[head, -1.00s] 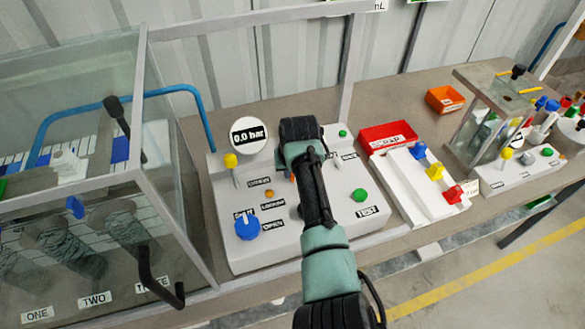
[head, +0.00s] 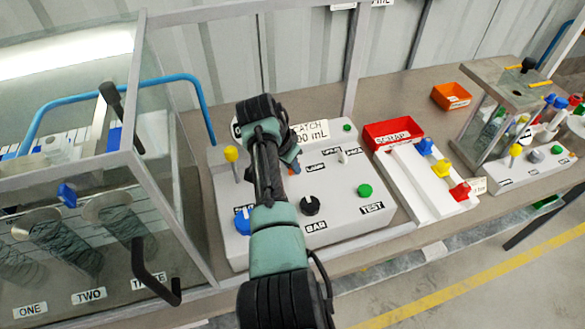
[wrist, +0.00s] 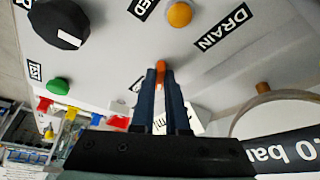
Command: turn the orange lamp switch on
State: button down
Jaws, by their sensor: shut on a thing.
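The control panel (head: 335,220) is a light grey sloped box on the bench. The orange lamp switch (wrist: 160,72) is a small orange lever on it, seen in the wrist view between my fingertips. My gripper (wrist: 160,78) is shut on it with two dark blue fingers. In the head view my gripper (head: 294,166) is at the panel beside the LAMP label (head: 315,167), and my arm covers much of the switch. Which way the lever is set I cannot tell.
The panel also has a black knob (head: 310,206), a green TEST button (head: 365,191) and a yellow-tipped lever (head: 231,154). A glass case stands left; a red bin (head: 392,133) lies right.

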jog(key=shift+m, duration=0.5)
jog(key=c, duration=0.9)
grip_release()
jog(key=b+v, duration=0.1)
jog(key=v, duration=1.2)
jog(key=shift+w+a, duration=0.15)
jog(key=shift+w, duration=0.05)
